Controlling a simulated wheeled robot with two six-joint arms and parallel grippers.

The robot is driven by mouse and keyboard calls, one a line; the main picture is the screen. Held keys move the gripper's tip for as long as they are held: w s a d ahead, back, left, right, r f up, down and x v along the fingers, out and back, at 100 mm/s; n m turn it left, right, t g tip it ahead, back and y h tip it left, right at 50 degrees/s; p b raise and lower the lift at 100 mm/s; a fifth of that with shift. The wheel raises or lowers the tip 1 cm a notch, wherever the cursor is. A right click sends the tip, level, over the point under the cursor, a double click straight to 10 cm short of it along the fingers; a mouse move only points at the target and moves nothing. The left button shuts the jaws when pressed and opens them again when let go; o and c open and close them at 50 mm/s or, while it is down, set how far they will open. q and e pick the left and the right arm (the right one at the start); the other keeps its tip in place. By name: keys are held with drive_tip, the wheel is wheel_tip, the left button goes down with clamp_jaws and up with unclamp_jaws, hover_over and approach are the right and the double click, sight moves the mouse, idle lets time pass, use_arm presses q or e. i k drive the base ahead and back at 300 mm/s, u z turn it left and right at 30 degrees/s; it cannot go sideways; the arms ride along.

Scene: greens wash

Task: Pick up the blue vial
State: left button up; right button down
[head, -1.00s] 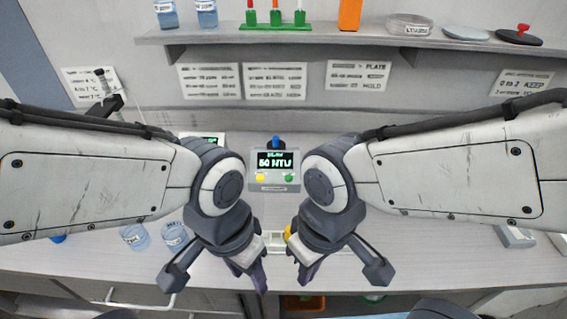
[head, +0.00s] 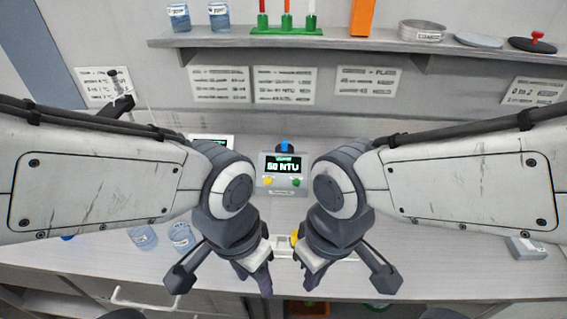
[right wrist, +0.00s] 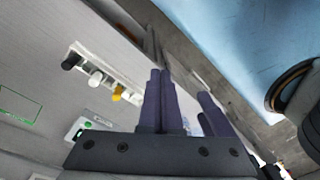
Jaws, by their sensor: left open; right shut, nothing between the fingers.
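A small blue top (head: 284,147) shows at the back of the grey meter (head: 282,188), whose screen reads 50 NTU; I cannot tell whether it is the blue vial's. A pale rack (head: 345,256) is partly hidden between my grippers. In the right wrist view the rack (right wrist: 107,78) holds black (right wrist: 71,61), white (right wrist: 95,78) and yellow (right wrist: 117,93) topped pieces. My left gripper (head: 258,278) is open, in front of the meter. My right gripper (head: 312,275) is shut and empty beside it; its fingers show together in the right wrist view (right wrist: 163,100).
Two labelled beakers (head: 142,237) (head: 181,236) stand left on the counter (head: 80,262), partly behind my left arm. A shelf (head: 330,46) above holds jars, a green rack (head: 287,30), an orange block (head: 362,17) and dishes. A grey device (head: 526,247) lies at the right.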

sight(284, 143)
drive_tip(key=u, duration=3.45)
drive_tip(key=k, duration=1.25)
drive_tip(key=z, duration=2)
drive_tip(key=i, duration=0.5)
drive_tip(key=u, duration=0.05)
